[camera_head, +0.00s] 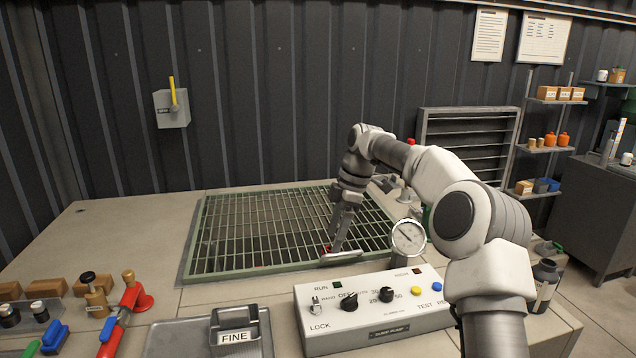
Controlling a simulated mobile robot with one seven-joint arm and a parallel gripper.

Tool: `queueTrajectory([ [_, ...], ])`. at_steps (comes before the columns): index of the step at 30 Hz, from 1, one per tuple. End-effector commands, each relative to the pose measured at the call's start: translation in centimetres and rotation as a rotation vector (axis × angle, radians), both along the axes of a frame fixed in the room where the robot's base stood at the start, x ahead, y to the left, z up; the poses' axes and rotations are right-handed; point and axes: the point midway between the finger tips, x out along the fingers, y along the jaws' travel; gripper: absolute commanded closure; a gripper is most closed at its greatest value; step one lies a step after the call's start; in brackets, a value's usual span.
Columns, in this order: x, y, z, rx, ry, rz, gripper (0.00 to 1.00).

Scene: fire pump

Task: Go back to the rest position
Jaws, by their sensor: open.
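A small red spot shows beside the fingers, too small to identify. My arm is bent, rising from the lower right and reaching over to the left, and it hides part of the grate's right side and what stands behind it.
A control box (355,325) with knobs and buttons stands in front, with a round gauge (408,237) behind it. A tray (185,338) holding a block marked FINE, a red valve (136,298) and brass fittings lie front left. A yellow-handled switch box (172,108) hangs on the wall. Shelves (548,102) stand right.

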Motion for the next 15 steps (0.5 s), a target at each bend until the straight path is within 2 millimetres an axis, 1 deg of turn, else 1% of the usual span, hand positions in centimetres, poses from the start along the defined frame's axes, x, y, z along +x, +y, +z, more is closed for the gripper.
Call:
queueTrajectory([
  [1, -1.1, 0.4, 1.4, -0.034, -0.01, -0.03, 0.25],
  [6, -4.7, 1.1, 4.6, -0.121, -0.037, -0.171, 0.25],
  [11, -8.4, 0.8, 7.0, -0.182, -0.07, -0.328, 0.25],
  [15, -12.0, 0.0, 8.6, -0.214, -0.105, -0.481, 0.25],
])
